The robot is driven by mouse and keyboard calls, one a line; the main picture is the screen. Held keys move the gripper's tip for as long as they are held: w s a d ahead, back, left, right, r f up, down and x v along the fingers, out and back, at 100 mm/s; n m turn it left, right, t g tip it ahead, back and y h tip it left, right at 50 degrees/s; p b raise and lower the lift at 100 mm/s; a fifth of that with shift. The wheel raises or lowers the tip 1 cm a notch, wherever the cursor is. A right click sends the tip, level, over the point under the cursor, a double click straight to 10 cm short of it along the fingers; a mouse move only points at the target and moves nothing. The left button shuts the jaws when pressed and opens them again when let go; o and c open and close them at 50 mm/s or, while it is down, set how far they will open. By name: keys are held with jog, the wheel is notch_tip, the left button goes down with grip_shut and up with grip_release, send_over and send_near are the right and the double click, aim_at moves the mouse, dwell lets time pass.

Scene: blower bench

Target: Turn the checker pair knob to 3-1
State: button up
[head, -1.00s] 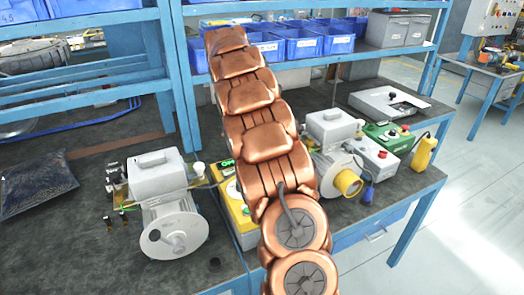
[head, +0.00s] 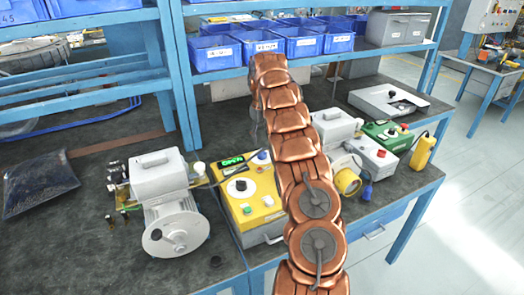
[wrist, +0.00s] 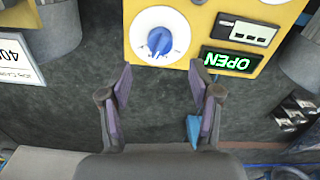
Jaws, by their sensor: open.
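The yellow checker box (head: 267,213) stands on the bench left of my arm in the head view. Its blue knob (head: 262,156) is at the far edge, right of the lit green OPEN display (head: 232,162). In the wrist view the blue knob (wrist: 159,40) sits on a white round dial; its markings are too small to read. My gripper (wrist: 160,83) is open and empty, its fingers spread either side of the knob's line in the picture, apart from it. The head view does not show my fingers. A black knob (head: 241,185) on a white dial is nearer the front.
A grey motor unit (head: 172,215) stands left of the box. A yellow-capped unit (head: 347,182) and a green box (head: 388,135) stand to the right. Blue bins (head: 215,53) line the shelf behind. A blue piece (wrist: 194,130) shows by the right finger.

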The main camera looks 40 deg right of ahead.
aim_at(262, 150)
jog(key=shift+f+p, duration=1.05)
jog(key=shift+f, duration=2.45)
jog(key=shift+c, duration=0.2)
jog(key=c, duration=1.1)
